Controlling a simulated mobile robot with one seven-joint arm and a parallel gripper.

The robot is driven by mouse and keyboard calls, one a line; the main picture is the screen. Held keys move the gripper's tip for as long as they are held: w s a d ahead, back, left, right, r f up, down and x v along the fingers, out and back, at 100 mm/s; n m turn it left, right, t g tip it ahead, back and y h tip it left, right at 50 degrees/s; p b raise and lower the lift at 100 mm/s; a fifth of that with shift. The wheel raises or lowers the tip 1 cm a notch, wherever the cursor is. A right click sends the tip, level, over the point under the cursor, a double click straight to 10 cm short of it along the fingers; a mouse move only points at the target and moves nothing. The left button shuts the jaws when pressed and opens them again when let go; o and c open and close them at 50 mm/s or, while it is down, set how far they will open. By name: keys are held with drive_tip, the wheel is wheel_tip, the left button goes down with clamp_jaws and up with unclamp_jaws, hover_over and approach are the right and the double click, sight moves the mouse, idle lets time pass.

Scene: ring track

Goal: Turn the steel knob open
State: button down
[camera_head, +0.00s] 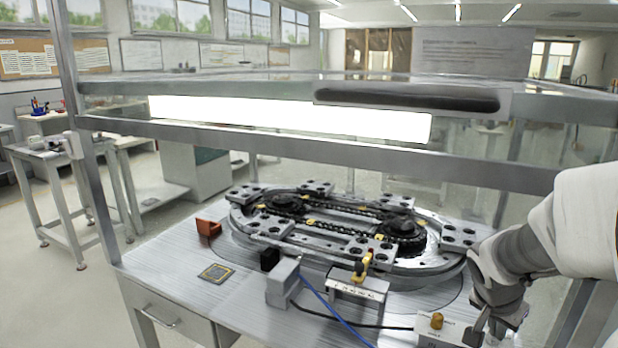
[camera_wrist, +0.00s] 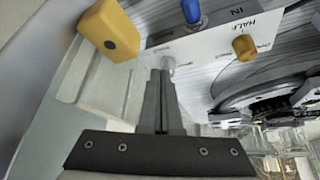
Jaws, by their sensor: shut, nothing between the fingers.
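My gripper (camera_wrist: 162,76) is shut and empty, its two fingers side by side. The small steel knob (camera_wrist: 168,63) sits on a white labelled panel (camera_wrist: 215,45) in the wrist view, right at my fingertips. I cannot tell whether they touch it. A brass knob (camera_wrist: 245,47) and a blue fitting (camera_wrist: 191,12) stand on the same panel. In the head view the white box (camera_head: 425,336) with the brass knob (camera_head: 437,320) is at the bench's front right. My gripper (camera_head: 480,328) is just right of it, and the steel knob cannot be made out there.
An oval ring track (camera_head: 300,250) fills the middle of the bench. A yellow block (camera_wrist: 110,30) is left of the panel in the wrist view. A blue hose (camera_head: 335,318) and black cable cross the bench front. A metal frame beam (camera_head: 300,142) spans above.

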sight(486, 338)
drive_tip(key=shift+f+b, duration=1)
drive_tip(key=shift+f, duration=0.3)
drive_tip(key=shift+w+d, duration=0.15)
drive_tip(key=shift+w, duration=0.15)
drive_tip(key=shift+w+a+b, duration=0.3)
drive_tip(key=shift+b, duration=0.85)
drive_tip(key=shift+w+a+r+b, duration=0.15)
drive_tip(key=shift+w+b, duration=0.3)
drive_tip(key=shift+b, duration=0.45)
drive_tip(key=shift+a, duration=0.15)
